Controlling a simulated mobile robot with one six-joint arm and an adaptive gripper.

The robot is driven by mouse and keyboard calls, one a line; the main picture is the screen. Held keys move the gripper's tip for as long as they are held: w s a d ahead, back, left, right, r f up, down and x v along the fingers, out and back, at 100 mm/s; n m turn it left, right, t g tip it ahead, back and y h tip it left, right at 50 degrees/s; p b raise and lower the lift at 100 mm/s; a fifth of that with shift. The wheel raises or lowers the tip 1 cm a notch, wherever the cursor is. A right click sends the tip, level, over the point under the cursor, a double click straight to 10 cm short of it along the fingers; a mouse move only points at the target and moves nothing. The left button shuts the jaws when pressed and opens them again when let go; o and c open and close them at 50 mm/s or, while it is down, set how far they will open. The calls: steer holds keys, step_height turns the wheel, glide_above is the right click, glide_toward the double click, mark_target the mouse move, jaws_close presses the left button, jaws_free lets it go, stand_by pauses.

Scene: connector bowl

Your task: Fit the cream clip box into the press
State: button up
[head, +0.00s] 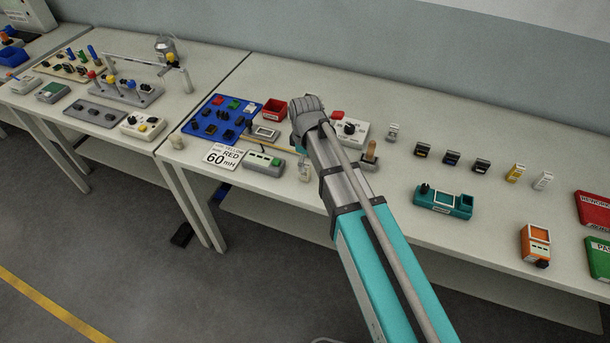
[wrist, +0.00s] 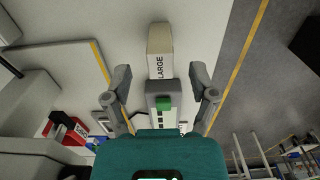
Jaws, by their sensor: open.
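A cream box marked LARGE (wrist: 160,42) is just ahead of my fingertips in the wrist view, centred between them. A small cream piece (head: 305,172), partly behind my arm near the table's front edge, seems to be the same box in the head view. My gripper (wrist: 160,74) is open, its fingers spread either side with clear gaps. I cannot tell which device is the press.
A blue board with black parts (head: 220,120), a card (head: 222,156) and a red tray (head: 274,110) lie to the left. A teal device (head: 443,200) and an orange meter (head: 535,244) stand right. The table's front edge is close.

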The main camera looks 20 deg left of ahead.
steer(key=shift+f+b, duration=1)
steer(key=shift+f, duration=0.3)
jaws_close()
